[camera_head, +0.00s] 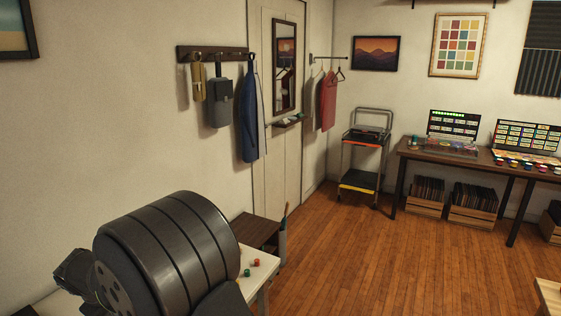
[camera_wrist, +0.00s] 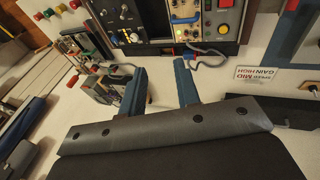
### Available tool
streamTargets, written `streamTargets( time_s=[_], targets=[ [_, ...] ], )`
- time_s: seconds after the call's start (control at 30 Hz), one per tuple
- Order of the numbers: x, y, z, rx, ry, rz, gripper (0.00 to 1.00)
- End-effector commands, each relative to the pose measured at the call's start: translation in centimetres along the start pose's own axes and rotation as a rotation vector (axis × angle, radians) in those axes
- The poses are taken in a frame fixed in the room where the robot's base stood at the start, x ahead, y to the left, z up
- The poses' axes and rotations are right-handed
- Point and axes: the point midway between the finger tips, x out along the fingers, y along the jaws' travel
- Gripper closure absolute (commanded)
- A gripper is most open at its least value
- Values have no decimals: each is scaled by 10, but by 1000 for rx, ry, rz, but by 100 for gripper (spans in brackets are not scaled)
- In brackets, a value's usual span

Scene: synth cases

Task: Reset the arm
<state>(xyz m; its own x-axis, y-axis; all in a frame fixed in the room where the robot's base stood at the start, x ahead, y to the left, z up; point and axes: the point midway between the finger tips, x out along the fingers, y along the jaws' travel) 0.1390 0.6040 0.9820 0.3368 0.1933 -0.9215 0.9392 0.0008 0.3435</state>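My gripper (camera_wrist: 160,76) shows in the camera_wrist view as two blue fingers standing apart. I see only pale table surface between them, and nothing is held. The fingers point toward a rack of synth modules (camera_wrist: 198,22) with knobs and jacks at the top of that view. A small circuit-like module (camera_wrist: 103,88) lies just left of the left finger. In the camera_head view a large dark ribbed part of my arm (camera_head: 165,255) fills the lower left, and my gripper does not show there.
A printed label (camera_wrist: 262,74) lies on the pale surface right of the fingers. In the camera_head view, a white table (camera_head: 258,280) carries small red and green pieces. A desk (camera_head: 465,160) with synth cases stands far right. The wooden floor (camera_head: 350,260) between is clear.

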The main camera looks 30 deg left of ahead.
Motion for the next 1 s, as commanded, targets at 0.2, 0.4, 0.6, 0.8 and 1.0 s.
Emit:
streamTargets(
  time_s=[0.2,0.4,0.6,0.8,1.0],
  targets=[
    [-50,0,-1,0,5,0,70],
    [-89,1,-1,3,4,-1,70],
    [-85,15,2,42,-35,-31,70],
    [-83,18,2,50,-42,-40,70],
    [-83,17,2,49,-41,-39,70]
  ],
)
